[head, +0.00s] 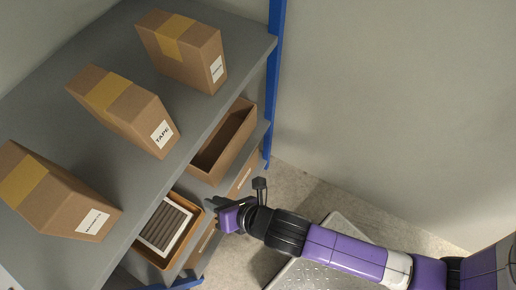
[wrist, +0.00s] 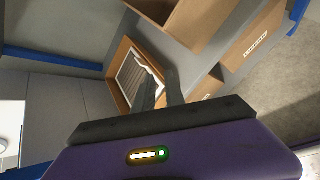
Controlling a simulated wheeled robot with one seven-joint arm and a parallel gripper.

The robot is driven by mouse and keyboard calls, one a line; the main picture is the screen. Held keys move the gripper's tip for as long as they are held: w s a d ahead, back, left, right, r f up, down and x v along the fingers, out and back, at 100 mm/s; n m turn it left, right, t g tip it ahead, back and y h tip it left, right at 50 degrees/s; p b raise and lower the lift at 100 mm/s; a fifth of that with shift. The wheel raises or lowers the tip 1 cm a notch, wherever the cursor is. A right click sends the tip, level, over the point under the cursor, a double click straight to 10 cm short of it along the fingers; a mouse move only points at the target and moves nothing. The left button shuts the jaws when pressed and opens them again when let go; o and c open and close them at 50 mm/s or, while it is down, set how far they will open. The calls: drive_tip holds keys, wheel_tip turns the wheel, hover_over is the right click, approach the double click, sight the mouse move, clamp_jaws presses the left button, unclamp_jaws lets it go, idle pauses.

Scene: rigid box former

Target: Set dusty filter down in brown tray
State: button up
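The filter (head: 165,225), with a white frame and grey pleats, lies in a brown tray (head: 201,219) on the shelf level below the boxes. In the wrist view the filter (wrist: 133,76) sits within the walls of the same tray (wrist: 117,88). My gripper (head: 219,213) is just right of this tray in the head view. In the wrist view its two dark fingers (wrist: 161,79) point at the tray with a narrow gap between them. Nothing shows gripped between them. The left finger hides part of the filter's near edge.
An empty brown tray (head: 232,139) stands farther along the same shelf level. Labelled brown fronts (head: 242,180) show below it. Several taped boxes (head: 122,110) stand on the grey top shelf (head: 140,55). A blue post (head: 275,60) rises at the shelf's far corner.

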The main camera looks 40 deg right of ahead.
drive_tip(key=s+d+r+m+t+h, duration=0.1)
drive_tip(key=s+d+r+m, duration=0.5)
drive_tip(key=m, duration=0.9)
drive_tip(key=s+d+r+m+t+h, duration=0.1)
drive_tip(key=s+d+r+m+t, duration=0.3)
drive_tip(key=s+d+r+m, duration=0.3)
drive_tip(key=s+r+m, duration=0.4)
drive_tip(key=s+m, duration=0.1)
drive_tip(key=m, duration=0.3)
drive_tip(key=shift+d+r+h, duration=0.15)
drive_tip(key=shift+r+h, duration=0.15)
drive_tip(key=shift+h, duration=0.1)
drive_tip(key=shift+s+r, duration=0.1)
